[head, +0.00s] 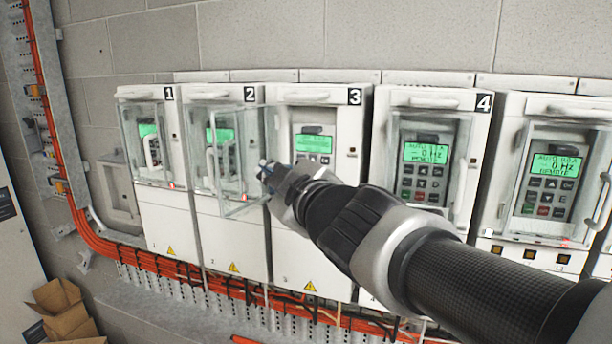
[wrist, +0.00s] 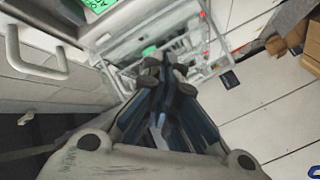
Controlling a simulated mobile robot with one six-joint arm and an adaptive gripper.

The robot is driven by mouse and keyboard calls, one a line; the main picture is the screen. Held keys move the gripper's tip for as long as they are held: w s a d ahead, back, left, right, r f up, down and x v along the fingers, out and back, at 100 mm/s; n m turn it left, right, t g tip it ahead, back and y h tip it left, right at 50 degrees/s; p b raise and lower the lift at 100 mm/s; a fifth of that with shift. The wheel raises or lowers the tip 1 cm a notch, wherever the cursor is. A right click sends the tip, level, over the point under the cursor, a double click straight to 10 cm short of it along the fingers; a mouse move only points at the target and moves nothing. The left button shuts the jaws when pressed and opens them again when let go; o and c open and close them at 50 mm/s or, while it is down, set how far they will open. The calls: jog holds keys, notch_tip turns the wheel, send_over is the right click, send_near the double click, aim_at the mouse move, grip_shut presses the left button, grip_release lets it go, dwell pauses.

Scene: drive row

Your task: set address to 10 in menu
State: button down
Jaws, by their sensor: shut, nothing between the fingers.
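Several white drive units stand in a row, numbered 1 to 4 from the left, with one more at the right edge. Drive 3 (head: 318,235) has its clear cover swung open to the left, and its green display (head: 313,144) shows; its lower keypad is partly hidden behind my arm. Drive 4 (head: 432,98) has a lit display (head: 426,153) reading about 0 Hz and REMOTE. My gripper (head: 266,170) is shut and empty, in front of drives 2 and 3 beside the open cover. In the wrist view the closed fingers (wrist: 163,75) point toward a clear cover. No address menu is readable.
Drive 1 (head: 160,215) and drive 2 (head: 228,235) stand at the left with clear covers and handles. Orange cables (head: 95,240) run along the wall and below the drives. Cardboard boxes (head: 60,305) lie at lower left.

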jog(key=shift+r, duration=0.1)
dwell(0.3)
jog(key=p, duration=0.4)
send_near(294, 160)
jog(key=shift+w+a+r, duration=0.2)
jog(key=shift+w+a, duration=0.65)
jog(key=shift+a, duration=0.3)
jog(key=shift+w+a+r, duration=0.25)
jog(key=shift+w+a, duration=0.6)
jog(key=shift+a, duration=0.3)
jog(key=shift+w+d+p, duration=0.1)
jog(key=shift+w+p, duration=0.05)
jog(key=shift+p, duration=0.15)
jog(key=shift+w+d, duration=0.1)
jog(key=shift+w, duration=0.15)
